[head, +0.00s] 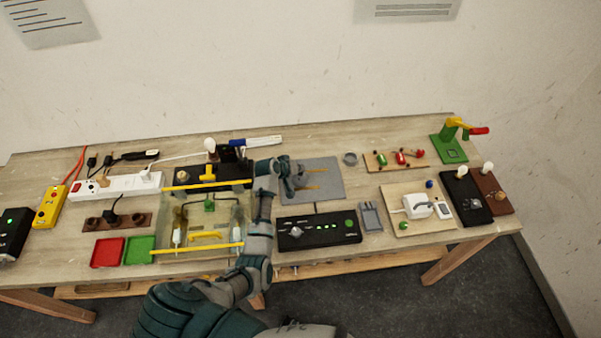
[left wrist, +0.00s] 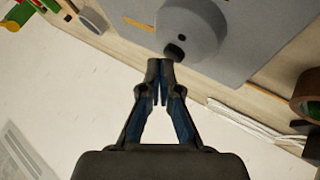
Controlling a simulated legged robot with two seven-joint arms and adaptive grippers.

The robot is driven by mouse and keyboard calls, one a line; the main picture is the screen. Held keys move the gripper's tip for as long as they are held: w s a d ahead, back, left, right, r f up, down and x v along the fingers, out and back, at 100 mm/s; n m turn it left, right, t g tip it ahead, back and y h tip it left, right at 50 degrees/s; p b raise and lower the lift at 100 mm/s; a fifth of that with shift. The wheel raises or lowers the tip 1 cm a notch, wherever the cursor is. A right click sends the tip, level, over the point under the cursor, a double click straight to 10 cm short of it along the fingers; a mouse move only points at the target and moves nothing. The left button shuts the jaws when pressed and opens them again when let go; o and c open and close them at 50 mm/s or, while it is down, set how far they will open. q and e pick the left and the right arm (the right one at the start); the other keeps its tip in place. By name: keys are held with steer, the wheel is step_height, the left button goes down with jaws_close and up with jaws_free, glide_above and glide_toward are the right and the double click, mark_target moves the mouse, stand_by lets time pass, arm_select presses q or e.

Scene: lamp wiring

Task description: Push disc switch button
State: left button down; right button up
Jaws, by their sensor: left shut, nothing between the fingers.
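A pale grey rounded body (left wrist: 190,32) with a small dark round spot (left wrist: 175,50) on its side lies by the fingertips in the left wrist view; it may be the disc switch and its button. It rests on the grey plate (left wrist: 258,35), which also shows in the head view (head: 328,185). My left gripper (left wrist: 160,66) is shut and empty, its tips very close to the dark spot; I cannot tell whether they touch. In the head view my left gripper (head: 292,168) is over the plate's left part and hides what lies under it. My right gripper is not in view.
A black control box (head: 318,230) stands in front of the plate. A yellow-railed frame (head: 205,246) is to the left, near my arm. A grey ring (head: 350,158) and a board with red and green parts (head: 396,160) lie to the right. The plate's right part is mostly clear.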

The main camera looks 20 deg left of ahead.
arm_select(q)
steer(key=shift+f, duration=0.35)
stand_by(0.4)
steer(key=shift+r, duration=0.15)
steer(key=shift+r+p, duration=0.7)
steer(key=shift+p, duration=0.25)
step_height(320, 180, up, 3)
steer(key=shift+f+p, duration=0.1)
steer(key=shift+p, duration=1.1)
steer(key=shift+r, duration=1.1)
